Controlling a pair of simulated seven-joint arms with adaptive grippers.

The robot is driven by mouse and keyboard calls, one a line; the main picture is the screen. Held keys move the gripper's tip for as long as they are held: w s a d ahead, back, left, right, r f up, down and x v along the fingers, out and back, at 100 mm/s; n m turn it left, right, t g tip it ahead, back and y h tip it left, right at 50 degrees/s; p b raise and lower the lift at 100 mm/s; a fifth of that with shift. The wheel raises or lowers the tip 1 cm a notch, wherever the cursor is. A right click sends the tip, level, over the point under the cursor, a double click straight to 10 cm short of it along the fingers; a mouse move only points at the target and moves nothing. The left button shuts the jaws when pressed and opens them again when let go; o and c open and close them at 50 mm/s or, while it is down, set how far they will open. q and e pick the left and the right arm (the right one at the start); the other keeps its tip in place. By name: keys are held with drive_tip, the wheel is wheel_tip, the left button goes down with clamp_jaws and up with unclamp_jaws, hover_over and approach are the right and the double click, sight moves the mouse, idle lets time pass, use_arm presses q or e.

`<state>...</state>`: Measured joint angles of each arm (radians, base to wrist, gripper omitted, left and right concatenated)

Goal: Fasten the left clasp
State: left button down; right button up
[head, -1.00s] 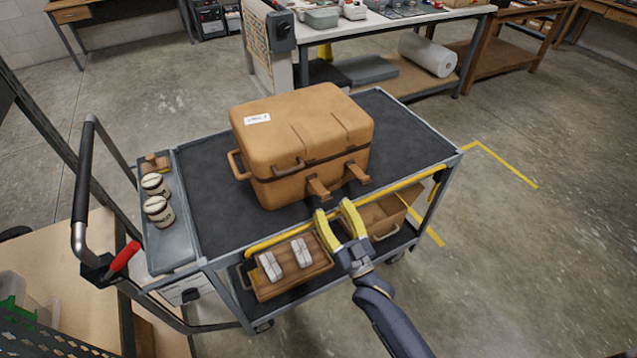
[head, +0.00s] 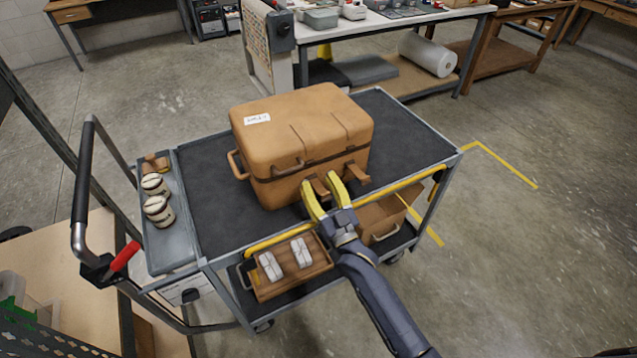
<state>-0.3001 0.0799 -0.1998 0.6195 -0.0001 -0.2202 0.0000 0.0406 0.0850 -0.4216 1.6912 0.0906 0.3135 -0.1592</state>
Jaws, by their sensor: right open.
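A tan case (head: 300,135) with a closed lid and a white label stands on the cart's dark top. Its left clasp (head: 320,185) is on the front face and is partly hidden behind my right gripper. Its right clasp (head: 357,174) sticks out from the front, to the right of my gripper. My right gripper (head: 323,188) is open, its yellow fingers at the left clasp, one on either side of it in the picture. I cannot tell whether they touch it. My left gripper is not in view.
The cart's top (head: 213,200) is bare around the case. A yellow rail (head: 278,237) runs along its front edge. A lower shelf holds a wooden tray (head: 290,284) with pale objects and a brown box (head: 383,220). Two jars (head: 158,209) stand on the left side tray.

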drive_tip(key=shift+c, duration=0.2)
clamp_jaws()
drive_tip(key=shift+r+g+h, duration=0.1)
drive_tip(key=shift+g+h, duration=0.2)
drive_tip(key=shift+w+a+r+g+h, duration=0.1)
drive_tip(key=shift+w+r+g+h, duration=0.2)
drive_tip(key=shift+g, duration=0.4)
drive_tip(key=shift+w+a+r+g+h, duration=0.1)
drive_tip(key=shift+r+g+h, duration=0.1)
drive_tip(key=shift+g+h, duration=0.35)
drive_tip(key=shift+w+a+r+g+h, duration=0.1)
drive_tip(key=shift+w+g+h, duration=0.1)
drive_tip(key=shift+g, duration=0.55)
drive_tip(key=shift+w+r+g+h, duration=0.1)
drive_tip(key=shift+w+g+h, duration=0.05)
drive_tip(key=shift+g, duration=0.55)
drive_tip(key=shift+f, duration=0.15)
drive_tip(key=shift+o, duration=0.2)
unclamp_jaws()
